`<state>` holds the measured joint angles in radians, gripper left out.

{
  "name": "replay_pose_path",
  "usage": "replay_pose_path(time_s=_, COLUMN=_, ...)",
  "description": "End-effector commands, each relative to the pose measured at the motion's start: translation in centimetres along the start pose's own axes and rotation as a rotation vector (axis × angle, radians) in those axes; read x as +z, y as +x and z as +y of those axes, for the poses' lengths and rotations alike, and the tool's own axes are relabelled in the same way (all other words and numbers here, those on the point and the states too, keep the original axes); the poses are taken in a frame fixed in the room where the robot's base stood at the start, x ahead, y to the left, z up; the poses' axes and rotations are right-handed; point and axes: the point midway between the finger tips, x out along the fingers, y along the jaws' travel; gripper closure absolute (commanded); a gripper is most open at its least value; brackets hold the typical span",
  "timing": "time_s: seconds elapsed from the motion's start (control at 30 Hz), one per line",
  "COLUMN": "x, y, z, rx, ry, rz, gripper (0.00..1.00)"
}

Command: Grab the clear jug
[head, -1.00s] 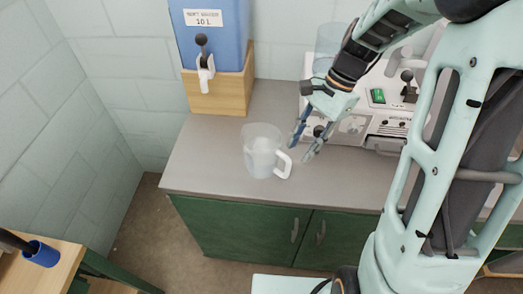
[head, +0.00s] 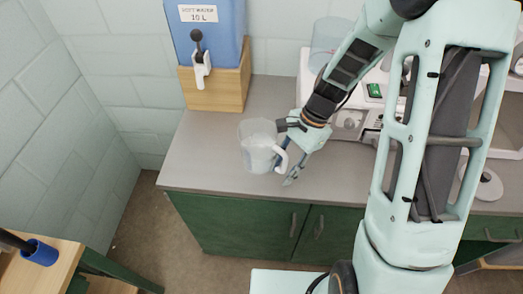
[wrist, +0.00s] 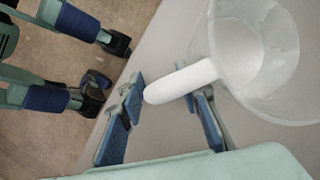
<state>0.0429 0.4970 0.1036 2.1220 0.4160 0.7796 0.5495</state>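The clear jug (head: 256,148) stands upright on the grey counter, with its white handle (head: 281,160) towards the right and front. In the wrist view the jug's clear body (wrist: 262,55) fills the upper right and its handle (wrist: 185,80) points left. My gripper (head: 287,171) is low over the counter at the handle. In the wrist view its two blue-padded fingers (wrist: 168,98) are apart, one on each side of the handle's end, with gaps visible. Whether a finger touches the handle cannot be told.
A blue water container (head: 208,35) on a wooden stand (head: 217,88) is behind the jug to the left. A white machine (head: 345,118) with a clear vessel (head: 330,45) on it is behind my gripper. The counter (head: 205,155) left of the jug is clear.

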Motion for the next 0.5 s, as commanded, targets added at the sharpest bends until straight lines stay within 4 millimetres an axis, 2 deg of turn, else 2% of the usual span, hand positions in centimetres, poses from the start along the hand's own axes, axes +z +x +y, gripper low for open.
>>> replay_pose_path(time_s=0.1, x=0.01, y=-0.03, z=-0.02, rx=0.0, ry=-0.001, rz=0.0, gripper=0.69)
replay_pose_path(time_s=0.4, x=0.01, y=-0.06, z=-0.02, rx=0.0, ry=-0.001, rz=0.0, gripper=1.0)
replay_pose_path(time_s=0.5, x=0.0, y=-0.07, z=-0.02, rx=0.0, ry=-0.001, rz=0.0, gripper=1.0)
